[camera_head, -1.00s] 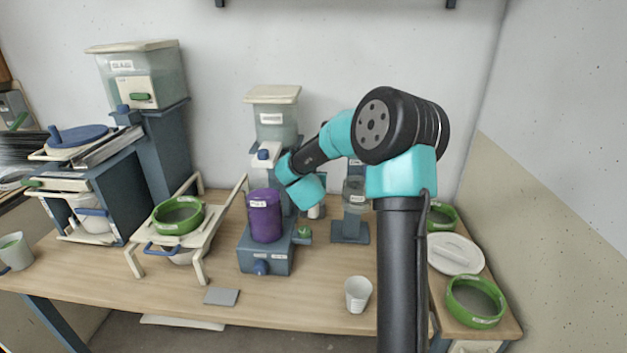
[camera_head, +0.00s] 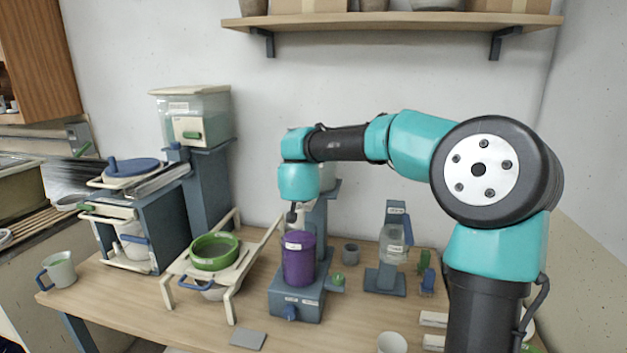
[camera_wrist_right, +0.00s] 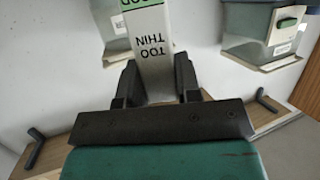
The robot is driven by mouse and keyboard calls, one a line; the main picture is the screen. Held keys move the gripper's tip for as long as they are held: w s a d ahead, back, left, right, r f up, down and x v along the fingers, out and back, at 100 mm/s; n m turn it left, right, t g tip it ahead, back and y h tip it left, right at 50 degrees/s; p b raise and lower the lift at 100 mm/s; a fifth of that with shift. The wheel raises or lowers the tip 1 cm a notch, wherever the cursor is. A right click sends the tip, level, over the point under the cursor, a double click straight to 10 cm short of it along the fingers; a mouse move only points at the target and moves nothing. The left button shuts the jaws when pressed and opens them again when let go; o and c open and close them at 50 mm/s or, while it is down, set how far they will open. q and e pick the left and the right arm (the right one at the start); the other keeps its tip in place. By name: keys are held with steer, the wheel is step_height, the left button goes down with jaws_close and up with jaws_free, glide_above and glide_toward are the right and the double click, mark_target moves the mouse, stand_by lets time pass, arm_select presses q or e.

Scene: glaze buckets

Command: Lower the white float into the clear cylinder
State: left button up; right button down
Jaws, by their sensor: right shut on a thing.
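The white float (camera_wrist_right: 148,45) is held in my right gripper (camera_wrist_right: 157,82), with its two dark fingers closed around it in the right wrist view. The float carries a green band and black "TOO THIN" lettering, upside down in that view. A clear cylinder (camera_head: 392,245) with a label stands upright on a blue-grey stand (camera_head: 385,281), right of the purple container. The wrist is left of it and higher. My left gripper is out of view.
A small grey cup (camera_head: 350,253) stands between the purple container and the stand. A green-rimmed sieve (camera_head: 214,251) sits on a rack at left. A white cup (camera_head: 391,343) is at the front edge. A wall shelf (camera_head: 390,22) hangs above.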

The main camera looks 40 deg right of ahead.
steer(key=shift+f, duration=0.1)
stand_by(0.4)
steer(key=shift+f, duration=6.9)
steer(key=c, duration=0.7)
jaws_free()
steer(key=shift+c, duration=0.2)
steer(key=shift+a, duration=0.1)
steer(key=v, duration=1.7)
steer(key=shift+s, duration=0.15)
steer(key=shift+r, duration=0.1)
